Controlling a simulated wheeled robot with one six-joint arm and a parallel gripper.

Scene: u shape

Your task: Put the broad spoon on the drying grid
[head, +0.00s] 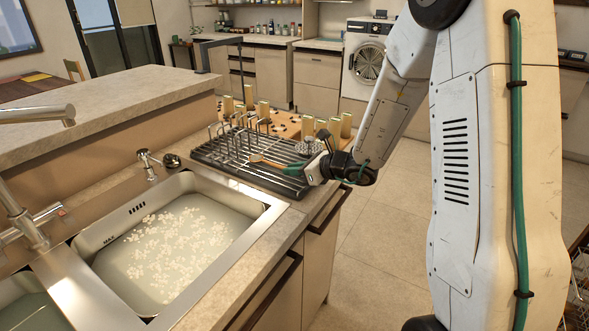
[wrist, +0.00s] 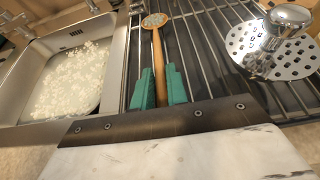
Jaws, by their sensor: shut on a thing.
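The broad spoon (wrist: 158,48) is brown and wood-like, with a speckled bluish head at the top of the wrist view. In the head view the spoon (head: 266,162) shows as a short orange-brown strip over the grid. My gripper (wrist: 160,86) has its two green fingers on either side of the handle and is shut on it. In the head view my gripper (head: 297,170) is low over the right part of the drying grid (head: 213,156). The grid's metal bars (wrist: 205,47) run beneath the spoon. I cannot tell whether the spoon touches them. The handle's near end is hidden.
A perforated metal disc with a knob (wrist: 270,52) lies on the grid to the right of the spoon. Upright wire prongs (head: 238,140) stand on the grid's back left. The water-filled sink (head: 100,263) is left of it. Pale blocks (head: 307,126) stand behind.

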